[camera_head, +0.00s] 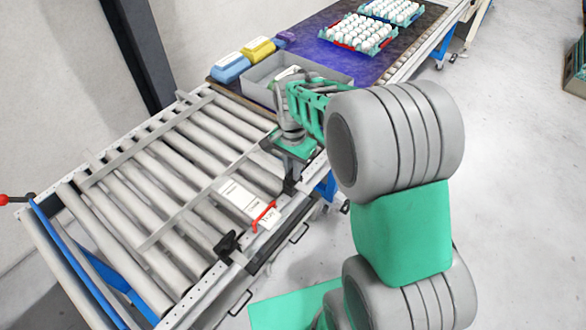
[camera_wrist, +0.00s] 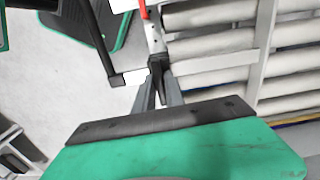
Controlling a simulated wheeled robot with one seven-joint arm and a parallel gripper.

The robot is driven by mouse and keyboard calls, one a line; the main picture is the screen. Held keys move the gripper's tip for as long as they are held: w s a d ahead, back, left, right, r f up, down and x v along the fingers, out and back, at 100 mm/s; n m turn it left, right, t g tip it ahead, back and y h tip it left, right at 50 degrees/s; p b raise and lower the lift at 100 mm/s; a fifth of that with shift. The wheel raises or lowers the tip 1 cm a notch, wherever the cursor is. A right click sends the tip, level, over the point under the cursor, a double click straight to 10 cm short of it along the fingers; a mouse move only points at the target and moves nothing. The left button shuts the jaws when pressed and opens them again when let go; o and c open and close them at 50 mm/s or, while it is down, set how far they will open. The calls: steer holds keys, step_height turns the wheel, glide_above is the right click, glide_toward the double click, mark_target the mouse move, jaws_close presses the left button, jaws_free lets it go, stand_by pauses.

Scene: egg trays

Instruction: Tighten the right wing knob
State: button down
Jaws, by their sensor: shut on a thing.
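My gripper (camera_head: 291,174) points down at the near side rail of the roller conveyor. In the wrist view my gripper's fingers (camera_wrist: 158,82) are closed together on the dark right wing knob (camera_wrist: 157,63), which they mostly hide. The right wing knob (camera_head: 289,187) shows in the head view as a small dark part at the rail, just below my gripper. Its exact angle cannot be made out. A second black knob (camera_head: 228,243) sits farther left along the same rail, apart from my gripper.
The roller conveyor (camera_head: 150,232) has a guide rail (camera_head: 185,211) across its rollers. A red handle (camera_head: 264,215) stands beside white labels on the near edge. Behind are a grey bin (camera_head: 262,90), blue and yellow packs, and egg trays (camera_head: 340,43).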

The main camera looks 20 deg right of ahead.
steer(key=shift+m, duration=0.3)
steer(key=c, duration=1.4)
jaws_free()
steer(key=shift+r, duration=0.1)
step_height(320, 180, up, 7)
steer(key=shift+f+b, duration=0.1)
steer(key=shift+b, duration=0.2)
steer(key=shift+r, duration=0.45)
steer(key=s+r+n+t, duration=0.1)
steer(key=s+n+t, duration=0.2)
steer(key=s+n, duration=0.8)
steer(key=s+a, duration=0.1)
steer(key=s, duration=0.1)
steer(key=shift+s+r, duration=0.35)
steer(key=shift+r, duration=0.05)
